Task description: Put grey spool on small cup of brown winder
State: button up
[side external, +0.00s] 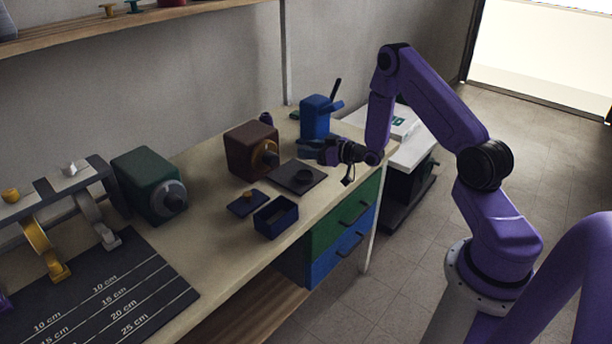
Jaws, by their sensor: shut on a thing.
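The brown winder (243,150) is a dark red-brown box standing on the bench against the wall. A round gold and dark part (270,155) sticks out from its front; I cannot make out its small cup clearly. My gripper (311,148) reaches in from the right, low over the bench, to the right of the brown winder and in front of the blue one. It is shut on a small greyish thing, apparently the grey spool, which is too small and dark to see clearly. It is apart from the brown winder.
A dark plate (284,181) with a round piece lies before the brown winder. The blue winder (316,118) stands behind my gripper, a green winder (143,181) farther left.

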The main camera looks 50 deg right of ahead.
jog(key=shift+f, duration=3.8)
jog(key=o, duration=1)
jog(key=shift+f, duration=0.1)
